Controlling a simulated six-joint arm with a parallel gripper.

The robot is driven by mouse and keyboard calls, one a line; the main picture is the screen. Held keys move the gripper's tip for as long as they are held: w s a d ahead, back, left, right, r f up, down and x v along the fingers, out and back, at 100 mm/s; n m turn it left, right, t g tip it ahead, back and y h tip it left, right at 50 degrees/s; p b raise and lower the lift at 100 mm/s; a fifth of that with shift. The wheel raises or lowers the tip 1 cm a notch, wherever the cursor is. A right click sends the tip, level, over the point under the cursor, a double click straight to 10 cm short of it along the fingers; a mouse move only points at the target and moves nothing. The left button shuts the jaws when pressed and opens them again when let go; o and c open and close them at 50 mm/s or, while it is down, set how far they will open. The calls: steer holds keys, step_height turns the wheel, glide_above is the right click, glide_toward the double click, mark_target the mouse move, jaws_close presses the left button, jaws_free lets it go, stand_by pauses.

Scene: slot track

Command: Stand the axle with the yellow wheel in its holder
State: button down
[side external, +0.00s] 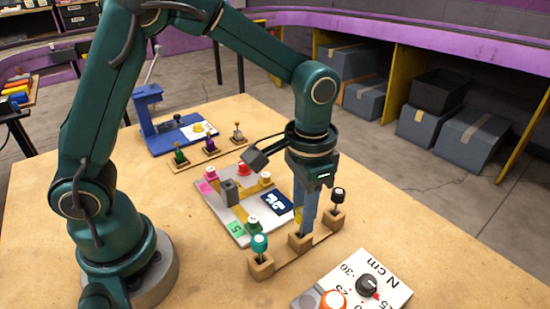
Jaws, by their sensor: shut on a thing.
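My gripper (304,226) points straight down over the middle block of the front wooden holder (300,242). It is shut on the axle with the yellow wheel (298,216); only a bit of yellow shows beside the blue fingers. The axle's lower end is hidden, so I cannot tell whether it sits in the middle block. The holder's left block carries an upright axle with a teal wheel (260,242). Its right block carries an upright axle with a black wheel (338,194).
Behind the gripper lies a pale slotted board (222,208) with several coloured pieces. Further back are a wooden rack (190,162) with three small wheeled axles and a blue press (152,135). A dial box (385,283) stands at front right. Bare table lies left of the board.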

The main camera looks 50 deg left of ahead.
steer(key=c, duration=0.6)
jaws_free()
steer(key=shift+t, duration=0.3)
steer(key=r, duration=0.6)
steer(key=shift+w+a+r, duration=0.2)
steer(key=shift+a+r, duration=0.1)
steer(key=shift+r, duration=0.1)
steer(key=s+a+r+n+t, duration=0.2)
steer(key=s+a+r+t, duration=0.2)
steer(key=s+a+r, duration=0.25)
steer(key=shift+n+t, duration=0.5)
steer(key=s+f, duration=0.4)
steer(key=s, duration=0.1)
steer(key=shift+a, duration=0.2)
